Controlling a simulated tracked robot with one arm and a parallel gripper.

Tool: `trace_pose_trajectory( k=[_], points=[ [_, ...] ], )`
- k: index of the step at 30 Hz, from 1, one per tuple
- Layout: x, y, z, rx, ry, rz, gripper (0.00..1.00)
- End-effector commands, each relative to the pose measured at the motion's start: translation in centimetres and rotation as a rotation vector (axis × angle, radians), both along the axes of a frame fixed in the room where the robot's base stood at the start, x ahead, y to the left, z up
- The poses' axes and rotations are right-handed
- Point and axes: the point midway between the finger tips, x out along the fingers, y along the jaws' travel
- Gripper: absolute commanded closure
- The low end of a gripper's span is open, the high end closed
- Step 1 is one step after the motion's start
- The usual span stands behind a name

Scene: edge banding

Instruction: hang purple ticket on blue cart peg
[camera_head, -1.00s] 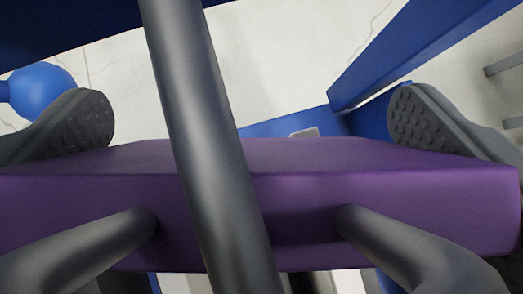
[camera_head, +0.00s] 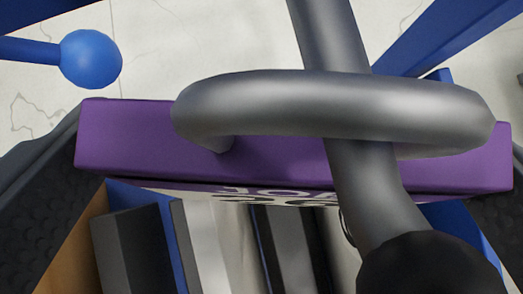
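The purple ticket (camera_head: 120,140) is a long purple block with a grey metal loop (camera_head: 270,100) on its upper face and dark lettering on a pale lower side. A dark grey rod (camera_head: 365,180) passes between loop and block. The loop crosses over the rod; I cannot tell whether it bears on it. The rod has a black cap (camera_head: 425,270) at its near end. Whether it is the blue cart's peg is unclear. My gripper (camera_head: 295,180) is open: dark textured fingers stand wide apart beyond the ticket's left and right ends, with no clear grip on it.
A blue ball on a blue stalk (camera_head: 90,60) sticks in at the upper left. A blue beam (camera_head: 440,40) runs at the upper right. Below the ticket stand several grey, white and black boards (camera_head: 210,240) in a blue-sided holder. Pale cracked floor (camera_head: 200,40) shows behind.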

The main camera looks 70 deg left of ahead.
Motion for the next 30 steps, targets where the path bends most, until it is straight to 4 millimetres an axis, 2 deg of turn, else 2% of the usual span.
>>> trace_pose_trajectory(
  k=[1,15,24,30],
  points=[
    [-0.3,-0.6,0.8,-0.001,-0.003,-0.004,0.00],
    [-3.8,-4.0,6.6,-0.001,-0.023,-0.011,0.00],
    [-5.5,-5.5,8.9,0.000,-0.025,-0.011,0.00],
    [-5.8,-5.7,9.3,0.000,-0.025,-0.010,0.00]
  ],
)
